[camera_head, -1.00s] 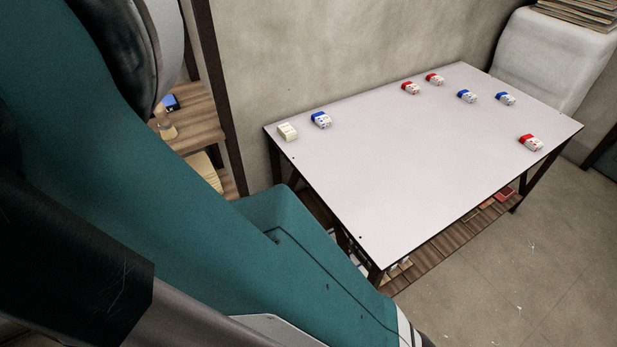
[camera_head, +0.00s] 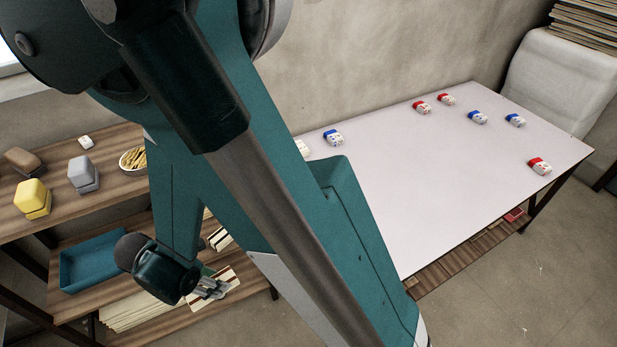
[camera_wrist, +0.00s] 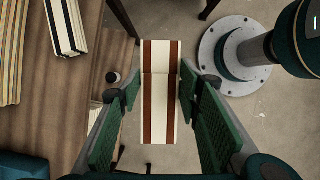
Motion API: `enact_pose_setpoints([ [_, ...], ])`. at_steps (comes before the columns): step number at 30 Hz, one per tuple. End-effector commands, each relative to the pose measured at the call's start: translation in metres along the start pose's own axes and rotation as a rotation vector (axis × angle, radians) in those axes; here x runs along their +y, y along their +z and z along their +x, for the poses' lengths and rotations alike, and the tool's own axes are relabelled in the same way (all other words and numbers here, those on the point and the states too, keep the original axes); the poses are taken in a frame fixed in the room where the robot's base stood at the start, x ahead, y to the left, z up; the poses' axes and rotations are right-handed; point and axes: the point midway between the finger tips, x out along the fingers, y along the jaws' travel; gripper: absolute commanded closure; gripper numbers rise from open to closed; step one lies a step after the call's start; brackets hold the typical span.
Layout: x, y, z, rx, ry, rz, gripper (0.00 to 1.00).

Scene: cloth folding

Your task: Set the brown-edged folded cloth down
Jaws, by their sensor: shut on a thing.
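The brown-edged folded cloth (camera_wrist: 161,75) is a cream strip with a brown band along each long side in the wrist view. My gripper (camera_wrist: 159,92) is shut on it, with a green-padded finger at each side. In the head view the cloth (camera_head: 232,286) shows partly behind my gripper (camera_head: 213,288), at the lower shelf's right end. In the wrist view it is seen against the floor, to the right of the wooden shelf board (camera_wrist: 85,100). Whether it touches the shelf cannot be told.
A cream stack (camera_head: 140,313) and a blue tray (camera_head: 92,262) are on the lower shelf. A black-edged folded cloth (camera_wrist: 66,26) lies on the wood. Yellow (camera_head: 33,198) and grey (camera_head: 82,174) blocks stand on the upper shelf. A white table (camera_head: 440,200) is at right.

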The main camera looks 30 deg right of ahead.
Motion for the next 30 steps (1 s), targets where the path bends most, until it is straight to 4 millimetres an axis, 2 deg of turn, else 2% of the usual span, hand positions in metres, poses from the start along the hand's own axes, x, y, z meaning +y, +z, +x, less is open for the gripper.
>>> enact_pose_setpoints([
  [1, 0.004, 0.013, -0.004, 0.0, -0.001, 0.004, 0.8],
  [15, 0.037, 0.111, -0.012, 0.0, -0.001, 0.002, 0.8],
  [30, 0.054, 0.219, -0.021, 0.001, 0.001, -0.004, 0.8],
])
